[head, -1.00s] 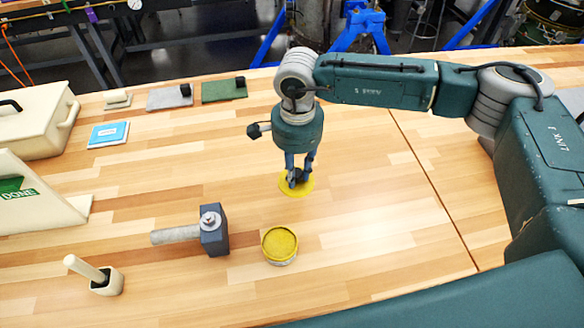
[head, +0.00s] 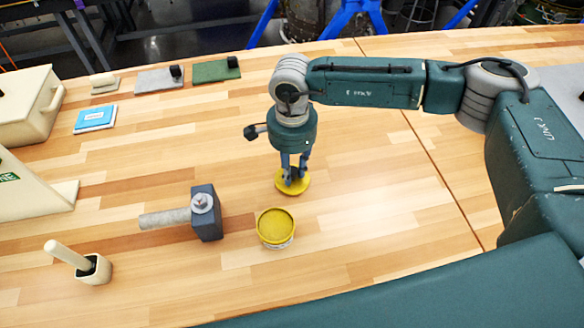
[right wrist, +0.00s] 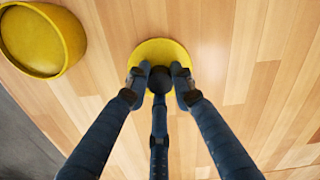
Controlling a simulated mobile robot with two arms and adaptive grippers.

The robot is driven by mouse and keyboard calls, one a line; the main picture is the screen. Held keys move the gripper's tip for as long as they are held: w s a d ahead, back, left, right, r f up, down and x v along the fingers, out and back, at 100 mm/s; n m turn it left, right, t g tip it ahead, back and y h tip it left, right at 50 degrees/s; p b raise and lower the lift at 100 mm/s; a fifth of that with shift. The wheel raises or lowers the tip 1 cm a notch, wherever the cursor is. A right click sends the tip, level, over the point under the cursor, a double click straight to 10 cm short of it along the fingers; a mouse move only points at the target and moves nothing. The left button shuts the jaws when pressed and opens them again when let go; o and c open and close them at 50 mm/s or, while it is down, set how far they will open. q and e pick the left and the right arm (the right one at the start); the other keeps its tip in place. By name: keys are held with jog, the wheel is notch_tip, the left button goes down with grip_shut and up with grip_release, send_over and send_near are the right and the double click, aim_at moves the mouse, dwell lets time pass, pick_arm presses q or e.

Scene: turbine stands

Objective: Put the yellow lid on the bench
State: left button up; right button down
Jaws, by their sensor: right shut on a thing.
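The yellow lid (head: 303,187) is a round disc in the middle of the bench (head: 380,230). My right gripper (head: 293,178) points down over it, with its fingers shut on the lid's dark central knob. In the right wrist view the lid (right wrist: 160,47) lies flat beneath the fingers (right wrist: 161,82). Whether its underside touches the wood or hangs just above, I cannot tell. The open round pot (head: 275,228) with yellow inside stands just nearer than the lid, apart from it. My left gripper is not in view.
A dark block with a grey cylinder (head: 206,213) lies left of the pot. A cream holder with a stick (head: 93,268) stands front left. A blue-and-white card (head: 95,118) and small pads (head: 160,79) lie at the back left. The bench right of the lid is clear.

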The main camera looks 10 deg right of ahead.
aim_at(292, 170)
jog(key=shift+f+b, duration=0.4)
jog(key=shift+b, duration=0.1)
jog(key=c, duration=1.3)
grip_release()
jog(key=shift+o, duration=0.2)
jog(key=shift+r, duration=0.1)
jog(key=shift+r+p, duration=1.25)
jog(key=shift+r, duration=2.25)
